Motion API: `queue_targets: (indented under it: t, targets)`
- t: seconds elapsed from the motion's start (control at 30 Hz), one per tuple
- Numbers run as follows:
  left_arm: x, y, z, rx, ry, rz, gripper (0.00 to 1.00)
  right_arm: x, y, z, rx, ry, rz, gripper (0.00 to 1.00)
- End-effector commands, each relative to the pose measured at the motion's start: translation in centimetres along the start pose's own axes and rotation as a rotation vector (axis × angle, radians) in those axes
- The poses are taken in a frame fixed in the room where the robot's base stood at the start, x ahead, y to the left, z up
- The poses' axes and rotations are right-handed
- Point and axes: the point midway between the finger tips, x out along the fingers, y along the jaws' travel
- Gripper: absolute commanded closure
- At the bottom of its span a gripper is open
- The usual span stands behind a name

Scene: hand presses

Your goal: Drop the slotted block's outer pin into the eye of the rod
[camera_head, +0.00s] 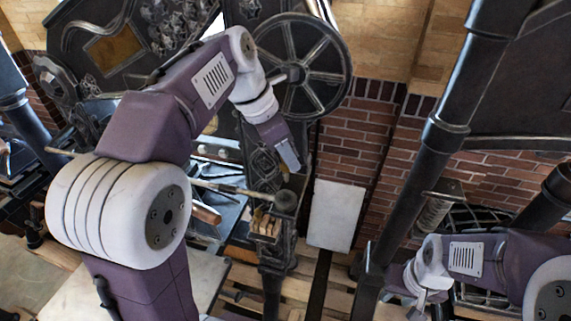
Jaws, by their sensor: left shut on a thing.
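My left gripper (289,158) comes down in front of the large dark press, with its grey fingers pointing down. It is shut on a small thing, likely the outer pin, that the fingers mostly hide. A thin light rod (228,188) runs from the left to a dark round-topped part (286,201) just below the fingertips. I cannot tell whether this part is the slotted block or the eye of the rod. No eye opening can be made out. My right gripper (416,292) is low at the right, away from these parts, and its fingers are unclear.
A spoked wheel (303,66) stands close behind my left wrist. A dark post (436,140) slants up between the two arms. A white panel (335,214) leans against the brick wall. Pale flat slabs (75,298) lie at the lower left, partly behind my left arm.

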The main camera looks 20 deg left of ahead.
Motion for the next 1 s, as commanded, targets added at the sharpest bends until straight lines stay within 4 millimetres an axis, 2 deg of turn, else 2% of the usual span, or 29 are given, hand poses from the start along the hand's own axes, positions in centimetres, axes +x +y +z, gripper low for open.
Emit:
queue_targets:
  t: [0.27,0.7,1.0]
  targets:
    - [0.6,0.0,-0.3,0.000,0.001,0.000,1.00,0.7,0.0,0.1,0.000,0.000,0.000,0.64]
    - [3.9,0.0,-1.7,0.001,0.001,0.000,1.00,4.5,0.1,0.5,0.000,0.000,0.000,0.64]
    - [4.1,0.0,-1.8,0.001,0.001,0.000,1.00,4.7,0.1,0.5,0.000,0.000,0.000,0.64]
